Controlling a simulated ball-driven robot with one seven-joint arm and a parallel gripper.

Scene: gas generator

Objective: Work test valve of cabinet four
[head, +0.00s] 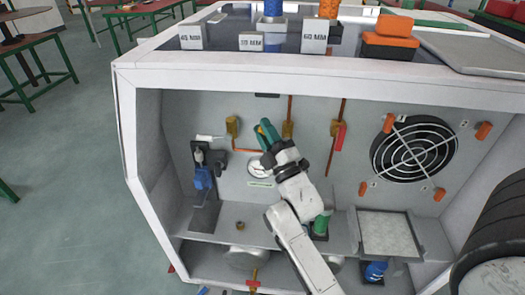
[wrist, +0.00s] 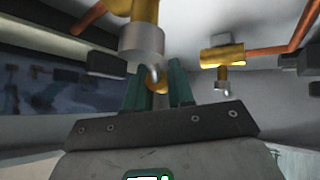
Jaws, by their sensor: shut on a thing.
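My gripper (head: 266,131) is inside the white cabinet (head: 240,72), in front of its back wall. Its green fingers are shut on a small brass piece, the test valve (wrist: 156,80), in the wrist view. A grey cylinder (wrist: 142,42) under a brass fitting hangs just in front of the fingertips and hides part of the valve. In the head view my fingers and wrist cover the valve. No cabinet number can be read.
Copper pipes with brass fittings (head: 233,126) run along the back wall. A red-handled valve (head: 340,135) and a fan (head: 414,149) are to the right. A blue device (head: 203,178) stands left. A gauge (head: 256,167) is partly hidden behind my gripper.

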